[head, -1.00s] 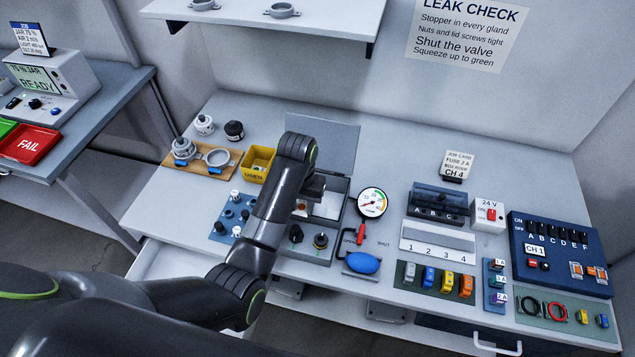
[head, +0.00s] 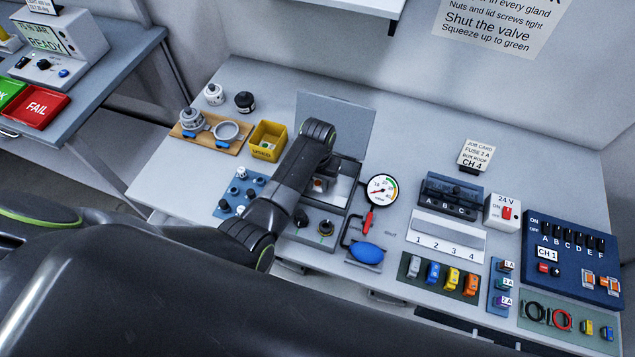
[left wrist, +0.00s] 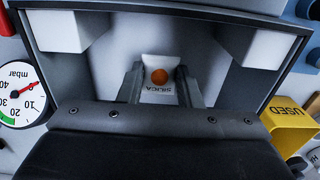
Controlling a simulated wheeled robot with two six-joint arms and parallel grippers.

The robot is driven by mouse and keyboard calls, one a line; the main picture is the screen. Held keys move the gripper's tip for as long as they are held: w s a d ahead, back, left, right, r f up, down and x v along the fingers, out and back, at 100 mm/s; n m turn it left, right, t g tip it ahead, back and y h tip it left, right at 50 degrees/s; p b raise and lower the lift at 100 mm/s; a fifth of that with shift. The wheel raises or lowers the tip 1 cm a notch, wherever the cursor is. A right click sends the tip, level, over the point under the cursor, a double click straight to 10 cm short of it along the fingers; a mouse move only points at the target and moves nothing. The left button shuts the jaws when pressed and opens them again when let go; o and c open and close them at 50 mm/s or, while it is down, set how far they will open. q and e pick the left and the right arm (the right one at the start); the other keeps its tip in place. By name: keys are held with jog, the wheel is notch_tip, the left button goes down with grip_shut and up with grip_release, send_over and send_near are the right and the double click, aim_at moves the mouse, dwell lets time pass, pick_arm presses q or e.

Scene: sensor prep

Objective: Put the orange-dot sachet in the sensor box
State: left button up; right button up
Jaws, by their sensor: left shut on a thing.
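The sensor box (head: 354,189) is an open grey box with its lid (head: 350,118) raised at the back. In the left wrist view its pale inside (left wrist: 105,62) surrounds the fingers, with white blocks in two corners. My left gripper (head: 322,184) points down at the box. In the left wrist view the gripper (left wrist: 160,88) is shut on a white sachet (left wrist: 158,66) with an orange dot and the word SILICA. I cannot tell whether the sachet touches the floor of the box. My right gripper is out of view.
A yellow USED bin (head: 268,141) and a wooden board with fittings (head: 207,133) stand left of the box. A gauge (head: 382,190) and blue squeeze bulb (head: 367,253) are close on its right. A blue peg block (head: 240,194) is at its left front.

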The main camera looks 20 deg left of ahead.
aim_at(317, 184)
pick_arm(q)
jog(key=shift+f, duration=0.95)
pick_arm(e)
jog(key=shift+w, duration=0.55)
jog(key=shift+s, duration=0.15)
pick_arm(q)
jog(key=shift+f, duration=0.2)
jog(key=o, duration=0.9)
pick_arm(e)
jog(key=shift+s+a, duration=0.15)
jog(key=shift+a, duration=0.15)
pick_arm(q)
jog(key=shift+o, duration=0.2)
notch_tip(317, 184, up, 12)
jog(key=shift+r, duration=0.2)
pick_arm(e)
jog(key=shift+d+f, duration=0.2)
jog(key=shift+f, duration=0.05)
